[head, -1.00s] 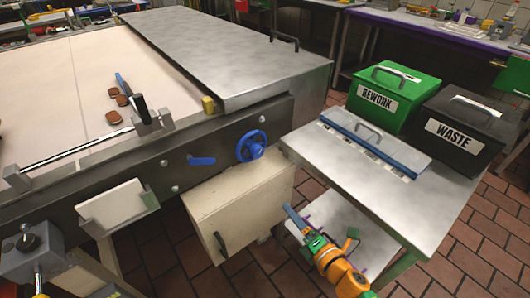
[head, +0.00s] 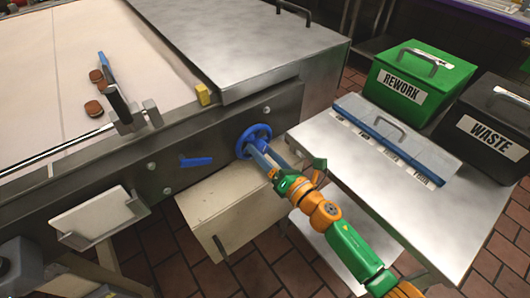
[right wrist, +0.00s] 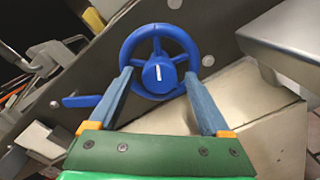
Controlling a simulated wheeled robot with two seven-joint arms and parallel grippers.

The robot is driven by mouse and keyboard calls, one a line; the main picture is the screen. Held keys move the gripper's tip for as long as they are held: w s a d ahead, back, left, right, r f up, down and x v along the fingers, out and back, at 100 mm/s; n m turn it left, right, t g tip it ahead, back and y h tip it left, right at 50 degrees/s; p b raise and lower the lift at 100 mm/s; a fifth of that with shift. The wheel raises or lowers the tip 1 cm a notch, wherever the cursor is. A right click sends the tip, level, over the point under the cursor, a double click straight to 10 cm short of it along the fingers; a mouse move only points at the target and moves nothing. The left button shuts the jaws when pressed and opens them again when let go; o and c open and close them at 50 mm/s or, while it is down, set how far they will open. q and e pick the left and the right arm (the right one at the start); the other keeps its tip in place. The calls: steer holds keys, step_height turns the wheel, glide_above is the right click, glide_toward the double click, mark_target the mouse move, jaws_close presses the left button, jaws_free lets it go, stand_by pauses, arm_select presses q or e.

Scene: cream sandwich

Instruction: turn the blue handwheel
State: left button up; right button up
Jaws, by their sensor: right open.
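The blue handwheel (head: 254,140) is mounted on the dark side panel of the machine. In the right wrist view the handwheel (right wrist: 159,62) faces me, with a round hub bearing a white mark. My right gripper (head: 262,153) reaches up to the wheel from the lower right. In the right wrist view its blue fingers (right wrist: 158,95) are spread apart, one at each side of the wheel's lower rim. I cannot tell whether they touch the rim. Nothing is held between them. My left gripper is not in view.
A blue lever (head: 196,162) sits left of the wheel on the panel. A cream box (head: 215,200) is below the panel.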

jaws_close()
steer(key=shift+r+m, duration=0.1)
steer(key=shift+m, duration=0.3)
steer(key=m+p, duration=0.1)
steer(key=m, duration=0.3)
steer(key=shift+r+m, duration=0.1)
steer(key=shift+m, duration=0.3)
steer(key=m+p, duration=0.1)
steer(key=m, duration=0.5)
steer(key=m+p, duration=0.1)
steer(key=m, duration=0.3)
steer(key=shift+m, duration=0.4)
steer(key=m+p, duration=0.1)
steer(key=m, duration=0.3)
steer(key=shift+m, duration=0.3)
steer(key=m, duration=0.4)
steer(key=shift+m, duration=2.4)
